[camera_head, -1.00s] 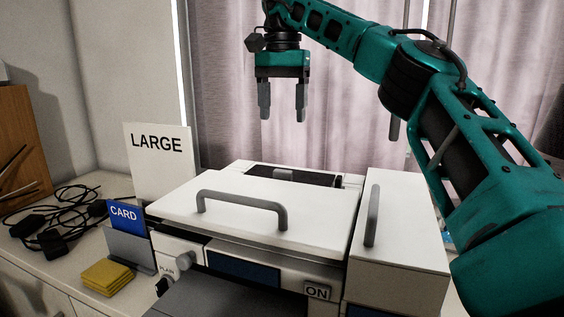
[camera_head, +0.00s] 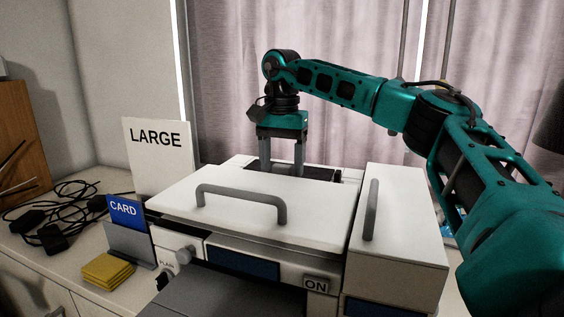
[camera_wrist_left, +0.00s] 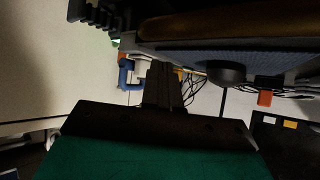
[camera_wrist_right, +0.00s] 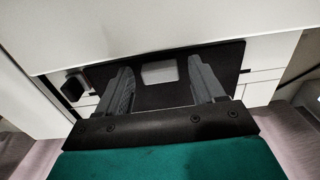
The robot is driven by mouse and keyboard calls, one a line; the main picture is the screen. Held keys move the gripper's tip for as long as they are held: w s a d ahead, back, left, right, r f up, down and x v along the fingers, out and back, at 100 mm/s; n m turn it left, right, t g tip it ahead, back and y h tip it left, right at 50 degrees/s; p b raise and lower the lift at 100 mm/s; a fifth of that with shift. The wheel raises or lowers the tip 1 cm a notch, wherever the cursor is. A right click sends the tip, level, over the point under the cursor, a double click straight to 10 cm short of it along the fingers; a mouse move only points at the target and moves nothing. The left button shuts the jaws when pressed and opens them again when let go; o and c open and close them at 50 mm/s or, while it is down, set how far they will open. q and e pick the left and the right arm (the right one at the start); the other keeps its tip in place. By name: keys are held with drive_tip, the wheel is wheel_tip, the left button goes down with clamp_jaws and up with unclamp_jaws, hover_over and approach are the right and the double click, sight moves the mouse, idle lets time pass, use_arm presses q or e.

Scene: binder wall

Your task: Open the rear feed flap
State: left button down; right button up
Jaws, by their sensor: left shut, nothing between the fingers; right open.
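The rear feed flap looks to be the dark panel (camera_head: 322,176) at the back of the white machine, partly hidden behind the front lid and my fingers. It appears flat in the machine's top. In the right wrist view the dark panel (camera_wrist_right: 160,97) carries a pale rectangular piece (camera_wrist_right: 160,72); I cannot tell if this is its tab. My right gripper (camera_head: 282,158) points down over the panel, open, with its fingers (camera_wrist_right: 160,78) on either side of the pale piece. Contact is unclear. My left gripper (camera_wrist_left: 164,85) is shut and empty, away from the flap.
The white front lid (camera_head: 255,205) with a grey handle (camera_head: 240,200) lies closed before the flap. A tall white box (camera_head: 402,215) stands at the right. The LARGE sign (camera_head: 157,155), CARD holder (camera_head: 128,240), yellow pads (camera_head: 107,269) and cables (camera_head: 60,215) are at the left.

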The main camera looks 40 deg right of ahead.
drive_tip(key=shift+f, duration=0.1)
drive_tip(key=shift+c, duration=0.3)
clamp_jaws()
idle(0.4)
